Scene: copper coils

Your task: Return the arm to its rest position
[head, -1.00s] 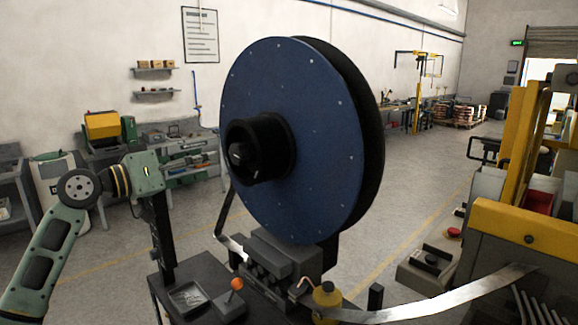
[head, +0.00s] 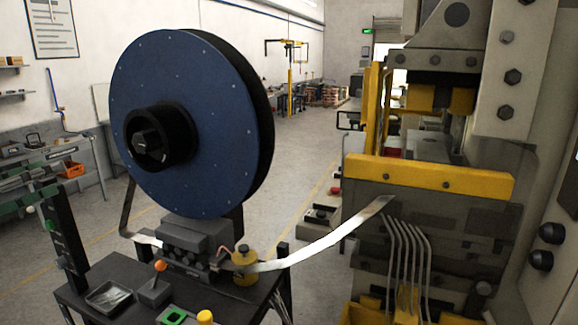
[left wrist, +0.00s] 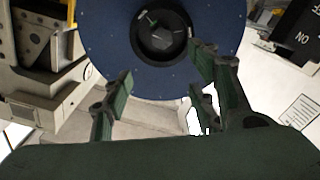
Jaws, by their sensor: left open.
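My left gripper (head: 62,170) shows at the left edge of the head view, its green fingers pointing right; the rest of the arm is out of frame. In the left wrist view my left gripper (left wrist: 163,72) is open with nothing between its fingers. Beyond the fingers is the blue reel (left wrist: 105,35) with its black hub. The reel (head: 205,100) stands upright on its stand in the head view, to the right of the gripper and apart from it. My right gripper is not in view.
A black control table (head: 95,273) with an orange-knobbed lever stands below the reel. A metal strip (head: 320,243) runs from there to the press (head: 430,215) on the right. A workbench with an orange bin (head: 72,169) is behind at left. Open floor lies beyond the reel.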

